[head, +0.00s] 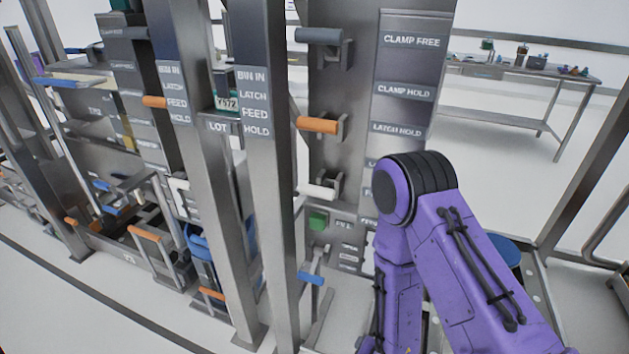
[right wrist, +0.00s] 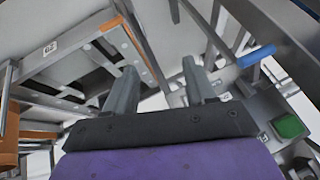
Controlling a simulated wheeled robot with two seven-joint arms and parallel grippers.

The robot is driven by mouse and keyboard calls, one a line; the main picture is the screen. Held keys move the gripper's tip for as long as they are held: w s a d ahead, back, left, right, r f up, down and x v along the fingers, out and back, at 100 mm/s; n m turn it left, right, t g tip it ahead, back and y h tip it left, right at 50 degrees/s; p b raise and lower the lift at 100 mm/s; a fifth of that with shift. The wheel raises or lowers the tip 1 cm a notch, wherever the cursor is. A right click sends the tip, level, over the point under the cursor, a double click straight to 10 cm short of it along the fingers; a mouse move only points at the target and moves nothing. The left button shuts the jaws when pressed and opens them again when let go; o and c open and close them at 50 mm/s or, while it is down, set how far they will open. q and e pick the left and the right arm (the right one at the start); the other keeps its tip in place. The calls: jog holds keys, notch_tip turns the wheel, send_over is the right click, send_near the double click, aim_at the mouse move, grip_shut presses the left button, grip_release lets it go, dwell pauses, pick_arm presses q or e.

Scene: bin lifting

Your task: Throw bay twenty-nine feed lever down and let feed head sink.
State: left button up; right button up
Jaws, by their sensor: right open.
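Several levers stand on the nearest grey bay panel in the head view: a dark grey lever (head: 318,37) on top, an orange lever (head: 318,125) below it, and a white lever (head: 318,190) lower. All three stick out roughly level. A "FEED" label (head: 254,113) is on the post to their left; I cannot tell which lever it names, nor read the bay number here. The feed head is not clearly identifiable. My right arm hides the panel's lower right. My right gripper (right wrist: 160,88) is open and empty in the right wrist view. My left gripper is not in view.
A blue handle (head: 312,278) and a green button (head: 318,220) sit low on the panel; both also show in the wrist view, the handle (right wrist: 257,55) and the button (right wrist: 288,127). Steel posts (head: 265,180) stand to the left. A table (head: 525,72) is far right.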

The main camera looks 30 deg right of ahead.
jog(key=w+r+m+t+y, duration=0.1)
jog(key=w+r+m+t, duration=0.4)
jog(key=w+r, duration=0.9)
jog(key=m+t+y+p, duration=0.1)
jog(key=m+t, duration=0.2)
jog(key=m, duration=0.3)
send_near(320, 191)
notch_tip(320, 191, down, 2)
jog(key=w+d, duration=0.1)
jog(key=d, duration=0.1)
jog(key=w+b, duration=0.1)
jog(key=w+f+b, duration=0.1)
jog(key=shift+a+f+t+y+b, duration=0.1)
jog(key=shift+a+t+y+b, duration=0.2)
jog(key=shift+b, duration=0.1)
jog(key=x, duration=0.7)
jog(key=shift+w+r+p, duration=0.25)
jog(key=shift+p, duration=0.1)
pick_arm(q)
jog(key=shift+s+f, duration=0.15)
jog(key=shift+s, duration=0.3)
pick_arm(e)
jog(key=shift+w+f, duration=0.15)
jog(key=shift+w, duration=0.4)
jog(key=shift+c, duration=0.3)
grip_shut()
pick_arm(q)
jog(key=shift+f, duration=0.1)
